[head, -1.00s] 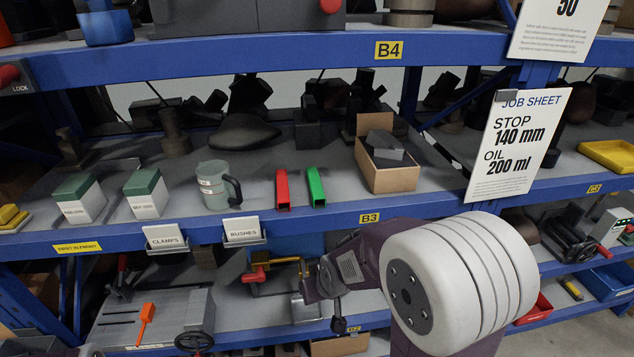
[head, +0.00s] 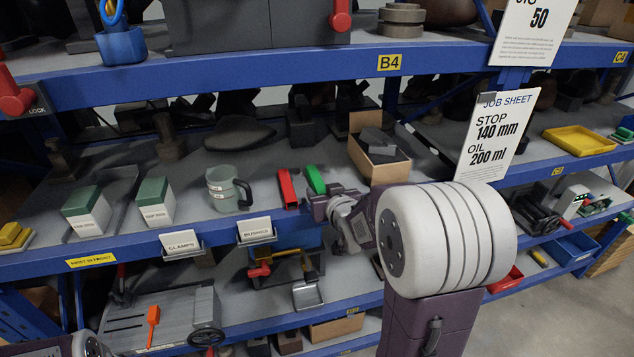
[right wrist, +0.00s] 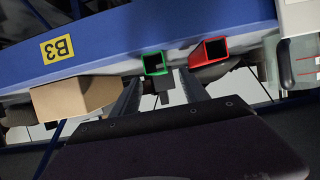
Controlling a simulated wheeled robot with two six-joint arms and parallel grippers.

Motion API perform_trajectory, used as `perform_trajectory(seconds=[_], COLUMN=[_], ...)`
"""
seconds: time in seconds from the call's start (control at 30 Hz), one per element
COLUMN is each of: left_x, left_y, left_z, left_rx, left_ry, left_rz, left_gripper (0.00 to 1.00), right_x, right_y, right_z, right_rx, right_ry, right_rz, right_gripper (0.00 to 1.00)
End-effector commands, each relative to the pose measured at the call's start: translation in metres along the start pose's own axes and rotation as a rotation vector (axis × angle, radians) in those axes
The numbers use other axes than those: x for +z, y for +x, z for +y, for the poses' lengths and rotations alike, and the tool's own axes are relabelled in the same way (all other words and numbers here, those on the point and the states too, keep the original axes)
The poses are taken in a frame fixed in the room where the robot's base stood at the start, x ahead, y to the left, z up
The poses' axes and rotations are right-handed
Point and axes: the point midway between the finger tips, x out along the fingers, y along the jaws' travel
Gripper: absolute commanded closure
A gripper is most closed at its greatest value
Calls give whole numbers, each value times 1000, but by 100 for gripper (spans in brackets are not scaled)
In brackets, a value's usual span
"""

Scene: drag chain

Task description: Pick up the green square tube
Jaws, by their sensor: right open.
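The green square tube (head: 315,179) lies on the middle shelf, to the right of a red square tube (head: 287,188). Its near end is hidden behind my right gripper (head: 318,203) in the head view. In the right wrist view, the open end of the green tube (right wrist: 154,64) faces the camera. My right gripper's fingers (right wrist: 160,88) are spread, and the tube end appears between and beyond them. The gripper is empty; the gap to the tube is hard to judge. The red tube (right wrist: 210,50) shows just right of it there. My left gripper is not in view.
An open cardboard box (head: 378,163) stands right of the green tube. A grey-green mug (head: 226,188) stands left of the red tube. The blue shelf edge (head: 215,231) with label holders runs in front, and another blue beam (head: 240,62) crosses above.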

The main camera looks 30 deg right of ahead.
Motion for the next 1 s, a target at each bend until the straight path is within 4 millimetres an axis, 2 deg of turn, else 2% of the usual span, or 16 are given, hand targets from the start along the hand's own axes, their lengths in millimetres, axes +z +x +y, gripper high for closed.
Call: perform_trajectory(seconds=[0.1, 0.27, 0.53, 0.8, 0.87, 1.0], left_x=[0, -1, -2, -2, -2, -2], left_y=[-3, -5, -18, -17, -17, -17], left_z=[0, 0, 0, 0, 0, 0], left_rx=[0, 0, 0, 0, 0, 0], left_ry=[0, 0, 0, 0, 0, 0], left_rz=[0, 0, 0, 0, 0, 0], left_gripper=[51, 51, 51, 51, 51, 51], right_x=[0, -1, -3, -2, -2, -2], right_y=[12, 18, 60, 66, 66, 66], right_z=[0, 0, 3, 3, 3, 3], right_rx=[-1, -1, -2, -1, -1, -1], right_ry=[-2, -1, -2, -2, -2, -1], right_rz=[-1, -2, -2, 0, 0, 0], right_gripper=[47, 47, 47, 47, 61, 100])
